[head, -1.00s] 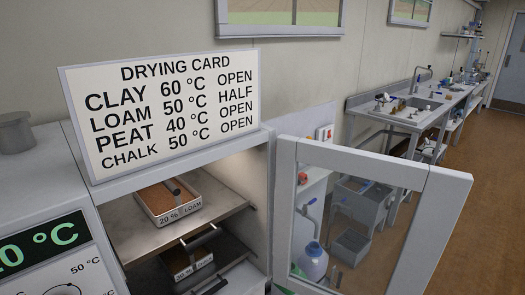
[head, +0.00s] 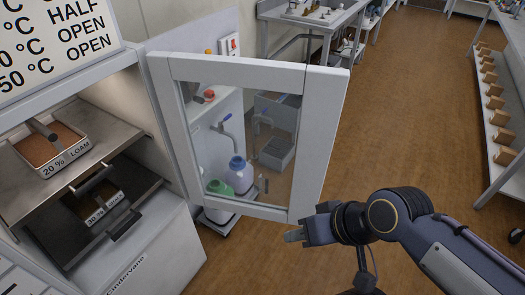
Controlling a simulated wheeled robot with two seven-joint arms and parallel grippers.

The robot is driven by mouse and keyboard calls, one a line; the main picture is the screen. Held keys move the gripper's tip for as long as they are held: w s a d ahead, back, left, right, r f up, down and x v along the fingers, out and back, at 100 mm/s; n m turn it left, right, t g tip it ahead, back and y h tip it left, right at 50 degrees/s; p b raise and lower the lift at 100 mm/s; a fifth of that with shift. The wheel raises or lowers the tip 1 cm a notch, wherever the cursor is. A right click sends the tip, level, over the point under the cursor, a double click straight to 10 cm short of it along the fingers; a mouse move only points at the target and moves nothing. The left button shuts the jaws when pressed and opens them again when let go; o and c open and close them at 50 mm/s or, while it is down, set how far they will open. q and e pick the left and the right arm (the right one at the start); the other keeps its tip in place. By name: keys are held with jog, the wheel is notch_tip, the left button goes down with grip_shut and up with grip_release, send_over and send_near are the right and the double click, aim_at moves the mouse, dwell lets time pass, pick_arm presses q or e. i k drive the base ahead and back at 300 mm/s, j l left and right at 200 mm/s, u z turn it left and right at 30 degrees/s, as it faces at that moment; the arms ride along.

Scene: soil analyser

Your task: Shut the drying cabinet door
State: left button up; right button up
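The drying cabinet door (head: 325,135), a pale grey frame around a clear pane, stands wide open in the head view. It swings out from the right side of the drying cabinet (head: 75,88), whose inside shows at the left. My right gripper (head: 294,236) is in front of the door's lower right corner, close to its bottom edge. I cannot tell whether it touches the door. It holds nothing I can see, and its finger gap cannot be made out. My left gripper is out of view.
In the cabinet, a loam tray (head: 43,147) sits on the upper shelf and another tray (head: 112,207) below. The drying card (head: 60,40) stands on top. Bottles and grey bins show through the pane. A sink bench (head: 312,15) is behind. A shelf rack (head: 508,110) stands right, with clear floor between.

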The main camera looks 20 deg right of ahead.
aim_at(323, 89)
jog(key=l+u, duration=0.3)
jog(key=l, duration=0.15)
jog(key=l+u, duration=0.3)
jog(key=l, duration=0.2)
jog(key=k+l+u, duration=0.1)
jog(key=l+u, duration=0.15)
jog(key=l, duration=0.2)
jog(key=k+l+u, duration=0.1)
jog(key=l+u, duration=0.2)
jog(key=l, duration=0.15)
jog(key=l+u, duration=0.3)
jog(key=l, duration=0.2)
jog(key=k+l+u, duration=0.1)
jog(key=l+u, duration=0.2)
jog(key=l, duration=0.15)
jog(key=k+l+u, duration=0.15)
jog(key=l+u, duration=0.2)
jog(key=l, duration=0.75)
jog(key=k+l+u, duration=0.1)
jog(key=k+u, duration=0.15)
jog(key=k, duration=0.2)
